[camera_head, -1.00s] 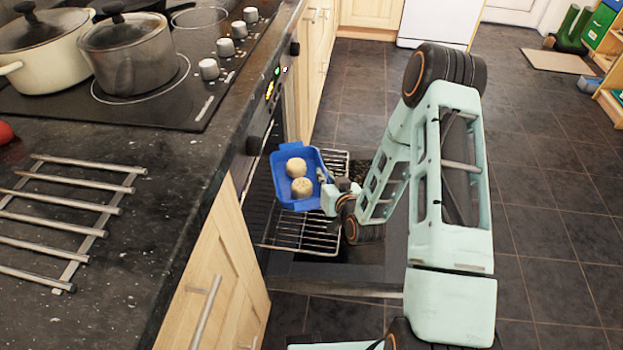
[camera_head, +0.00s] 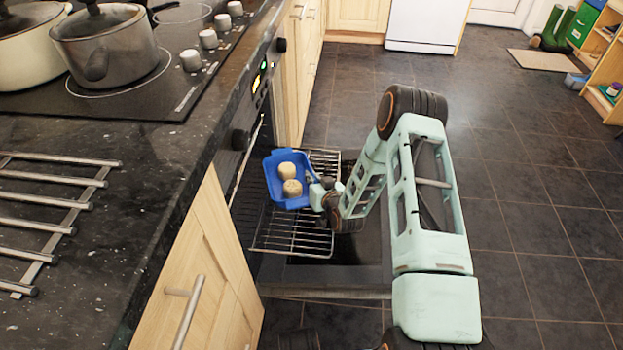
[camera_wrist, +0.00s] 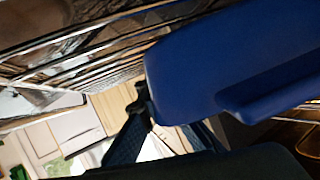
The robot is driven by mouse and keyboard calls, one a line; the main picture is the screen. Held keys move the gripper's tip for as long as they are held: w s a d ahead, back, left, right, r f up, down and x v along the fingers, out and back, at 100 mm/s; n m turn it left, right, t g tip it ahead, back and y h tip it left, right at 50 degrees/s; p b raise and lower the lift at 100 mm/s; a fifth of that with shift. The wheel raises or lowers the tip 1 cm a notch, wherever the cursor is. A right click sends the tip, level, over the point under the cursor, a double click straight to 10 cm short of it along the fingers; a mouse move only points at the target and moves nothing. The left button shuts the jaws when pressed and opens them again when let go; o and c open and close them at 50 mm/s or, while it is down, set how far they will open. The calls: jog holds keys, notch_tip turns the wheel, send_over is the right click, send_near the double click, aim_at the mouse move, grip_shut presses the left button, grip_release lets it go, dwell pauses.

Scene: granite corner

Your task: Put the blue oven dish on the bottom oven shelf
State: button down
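The blue oven dish (camera_head: 289,203) holds two round pale items (camera_head: 289,178) and is held by its right side. My gripper (camera_head: 318,190) is shut on that side of the dish. In the wrist view the dish (camera_wrist: 210,70) fills the upper right, close to the fingers (camera_wrist: 150,130). The oven door (camera_head: 330,290) is folded down. A wire oven shelf (camera_head: 290,236) juts out of the oven, and the dish appears over its left part. I cannot tell whether the dish touches the shelf. The oven's inside and any lower shelf are mostly hidden.
The granite worktop (camera_head: 100,250) runs along the left, with a metal rack (camera_head: 60,205) on it. Pots (camera_head: 105,45) stand on the hob. A wooden cupboard door (camera_head: 205,275) is in front of the oven. The tiled floor (camera_head: 530,200) at right is clear.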

jog(key=shift+w+r, duration=0.1)
jog(key=shift+r, duration=0.05)
jog(key=c, duration=2.6)
grip_release()
jog(key=shift+f, duration=0.2)
jog(key=o, duration=0.4)
jog(key=shift+o, duration=0.2)
jog(key=shift+r, duration=0.2)
jog(key=p+v, duration=0.3)
jog(key=v, duration=0.9)
